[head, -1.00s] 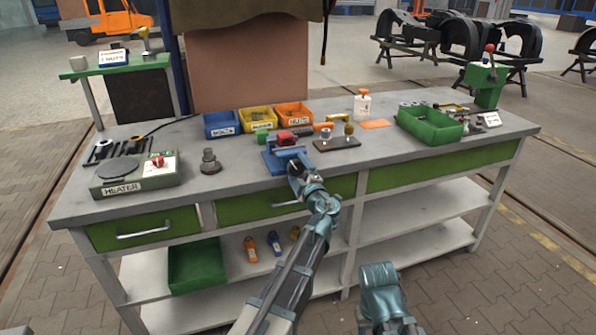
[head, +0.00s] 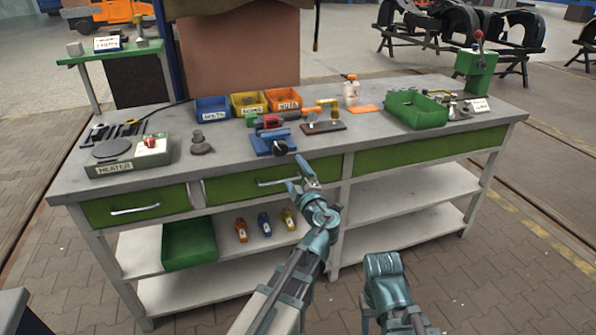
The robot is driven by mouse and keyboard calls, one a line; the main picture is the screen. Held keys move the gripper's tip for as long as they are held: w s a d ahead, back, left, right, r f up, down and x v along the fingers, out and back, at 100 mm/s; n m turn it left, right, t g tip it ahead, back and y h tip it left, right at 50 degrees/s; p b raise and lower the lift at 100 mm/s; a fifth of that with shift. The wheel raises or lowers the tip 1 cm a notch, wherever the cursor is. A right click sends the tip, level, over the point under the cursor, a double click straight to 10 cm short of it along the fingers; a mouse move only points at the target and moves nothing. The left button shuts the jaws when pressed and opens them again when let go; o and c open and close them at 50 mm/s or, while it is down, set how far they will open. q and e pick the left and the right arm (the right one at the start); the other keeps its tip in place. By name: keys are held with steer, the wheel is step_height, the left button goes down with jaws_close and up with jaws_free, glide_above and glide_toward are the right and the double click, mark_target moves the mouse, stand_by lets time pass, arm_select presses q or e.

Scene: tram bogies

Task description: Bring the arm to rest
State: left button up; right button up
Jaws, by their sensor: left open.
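My left arm reaches in from the bottom of the head view. Its gripper (head: 303,183) is open and empty, in front of the bench's front edge near a green drawer (head: 262,184). The blue vise (head: 270,142) stands on the bench just beyond it, with a dark round knob (head: 280,147) towards me. The gripper looks apart from the vise and knob. A link of my right arm shows at the bottom; its gripper is out of view.
The bench (head: 225,168) holds a heater (head: 128,160), blue (head: 213,109), yellow (head: 249,104) and orange (head: 284,101) bins, a dark tray (head: 323,128), and a green crate (head: 416,110). Drawer handles jut from the front. Floor to the right is free.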

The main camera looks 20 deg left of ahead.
arm_select(q)
steer(key=s+d+f+m+g+h, duration=0.35)
steer(key=s+f+m+g, duration=0.45)
steer(key=s+f+m, duration=0.5)
steer(key=s+d+f+m+g+h, duration=0.65)
steer(key=s+d+f+m, duration=0.25)
steer(key=s+d+m, duration=0.4)
step_height(320, 180, up, 16)
steer(key=n+p, duration=0.1)
steer(key=p, duration=1.5)
steer(key=shift+s+a+r+n+y, duration=0.2)
steer(key=shift+s+a+n+y, duration=0.1)
steer(key=shift+y, duration=0.1)
steer(key=shift+a+g, duration=0.15)
steer(key=shift+g, duration=0.1)
